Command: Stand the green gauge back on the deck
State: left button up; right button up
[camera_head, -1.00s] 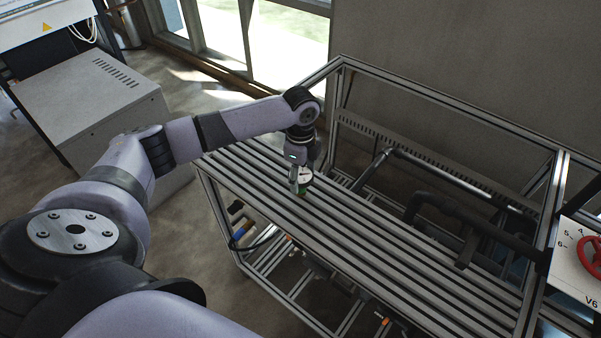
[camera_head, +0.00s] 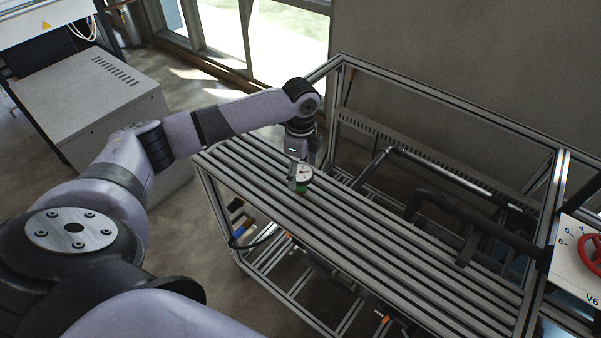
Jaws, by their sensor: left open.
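The green gauge (camera_head: 303,176) has a white round dial with a dark needle and a green lower part. It appears upright on the slatted metal deck (camera_head: 375,240), towards the deck's far left part. My left gripper (camera_head: 298,163) comes down from above, right behind and beside the gauge. It is open, and its fingers are small and partly hidden by the gauge. I cannot tell whether a finger still touches the gauge. My right gripper is not in view.
Black pipes (camera_head: 440,205) and a metal frame rail run along the deck's back. A white panel with a red handwheel (camera_head: 590,254) stands at the right edge. A grey cabinet (camera_head: 90,100) is at the left. The deck's front right is clear.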

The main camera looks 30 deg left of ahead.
aim_at(301, 173)
pick_arm(q)
notch_tip(301, 173, up, 11)
jog(key=b, duration=0.2)
jog(key=shift+b, duration=0.35)
jog(key=shift+f, duration=0.1)
